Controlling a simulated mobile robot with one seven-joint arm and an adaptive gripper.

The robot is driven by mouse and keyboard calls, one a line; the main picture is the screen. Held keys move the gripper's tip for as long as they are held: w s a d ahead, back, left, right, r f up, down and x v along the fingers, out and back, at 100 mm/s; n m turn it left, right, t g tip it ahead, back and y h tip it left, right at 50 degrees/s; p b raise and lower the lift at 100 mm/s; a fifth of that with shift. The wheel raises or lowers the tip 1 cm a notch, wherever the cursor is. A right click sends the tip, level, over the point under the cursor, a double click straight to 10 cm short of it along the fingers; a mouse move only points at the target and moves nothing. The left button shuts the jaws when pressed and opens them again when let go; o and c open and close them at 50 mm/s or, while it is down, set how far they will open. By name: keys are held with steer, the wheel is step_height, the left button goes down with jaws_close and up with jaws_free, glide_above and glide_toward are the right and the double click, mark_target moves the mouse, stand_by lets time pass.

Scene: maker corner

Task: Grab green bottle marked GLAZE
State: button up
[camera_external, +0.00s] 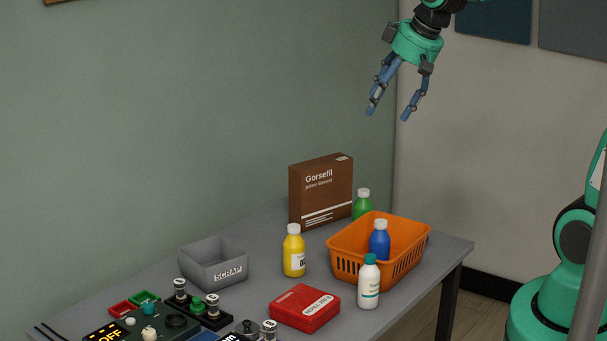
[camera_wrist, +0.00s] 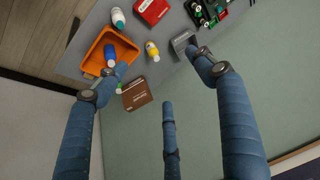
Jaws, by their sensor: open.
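A green bottle (camera_external: 362,205) with a white cap stands at the back of the table, between the brown box and the orange basket. The basket's rim hides its lower part, and I cannot see its label. In the wrist view only a little of the green bottle (camera_wrist: 119,90) shows beside my left finger. My gripper (camera_external: 388,115) is open and empty, high above the table and the green bottle. Its blue fingers are spread wide in the wrist view (camera_wrist: 158,72).
The orange basket (camera_external: 345,262) stands right in front, with a blue bottle (camera_external: 379,240) at it. The brown Gorsefil box (camera_external: 307,200) stands left. Space above is clear.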

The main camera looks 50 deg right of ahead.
steer(key=w+d+f+p, duration=0.2)
steer(key=w+d+f, duration=0.2)
steer(key=w+d, duration=0.65)
steer(key=m+h+p, duration=0.1)
steer(key=m+p, duration=0.1)
steer(key=p, duration=0.5)
glide_above(363, 208)
steer(key=s+d, duration=0.1)
steer(key=s, duration=0.3)
step_height(363, 208, down, 33)
steer(key=shift+d+g, duration=0.15)
steer(key=shift+g, duration=0.15)
steer(key=shift+f, duration=0.15)
steer(key=shift+p+x, duration=0.5)
steer(key=shift+x, duration=3.65)
steer(key=shift+d+f, duration=0.1)
steer(key=shift+p+x, duration=0.65)
steer(key=shift+x, duration=1.85)
